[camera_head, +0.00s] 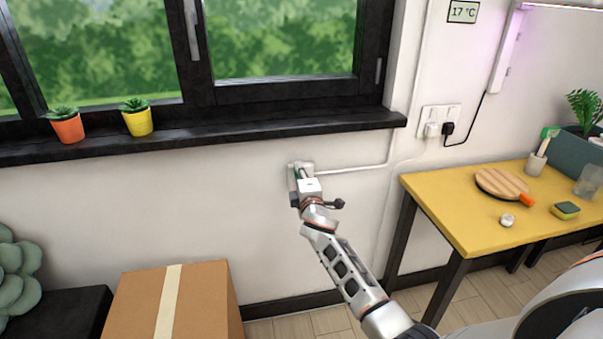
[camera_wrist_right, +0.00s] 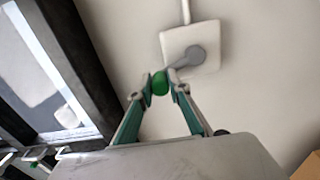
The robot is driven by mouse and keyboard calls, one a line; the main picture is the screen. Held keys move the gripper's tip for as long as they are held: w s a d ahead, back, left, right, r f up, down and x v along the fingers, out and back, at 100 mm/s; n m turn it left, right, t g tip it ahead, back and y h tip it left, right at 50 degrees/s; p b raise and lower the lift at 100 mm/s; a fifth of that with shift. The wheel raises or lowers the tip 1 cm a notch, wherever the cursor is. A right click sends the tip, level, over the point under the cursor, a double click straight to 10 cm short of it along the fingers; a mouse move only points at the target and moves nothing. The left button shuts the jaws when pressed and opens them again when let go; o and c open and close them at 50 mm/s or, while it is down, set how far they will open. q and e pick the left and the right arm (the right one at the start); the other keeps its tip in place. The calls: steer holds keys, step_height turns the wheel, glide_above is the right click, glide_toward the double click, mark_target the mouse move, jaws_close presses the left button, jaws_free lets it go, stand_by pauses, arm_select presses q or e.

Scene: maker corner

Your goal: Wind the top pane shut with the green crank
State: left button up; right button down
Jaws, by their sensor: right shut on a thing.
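The crank's green knob (camera_wrist_right: 160,83) shows in the right wrist view, on a grey arm that joins a round grey hub. The hub sits on a pale square wall plate (camera_wrist_right: 190,47). My right gripper (camera_wrist_right: 161,86) is shut on the green knob, one finger on each side. In the head view my right gripper (camera_head: 302,178) is at the wall plate (camera_head: 292,178) below the window sill and hides most of the crank. The window (camera_head: 285,40) shows in part at the top. The top pane cannot be made out. My left gripper is not in view.
The black sill (camera_head: 250,132) above my right gripper holds an orange pot (camera_head: 68,129) and a yellow pot (camera_head: 138,121). A cardboard box (camera_head: 200,300) stands at the lower left. A yellow table (camera_head: 440,205) stands to the right. The wall around the crank is clear.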

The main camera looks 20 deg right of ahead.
steer(key=shift+a+r, duration=0.1)
steer(key=shift+a, duration=0.15)
steer(key=c, duration=1.9)
jaws_free()
steer(key=v, duration=1.2)
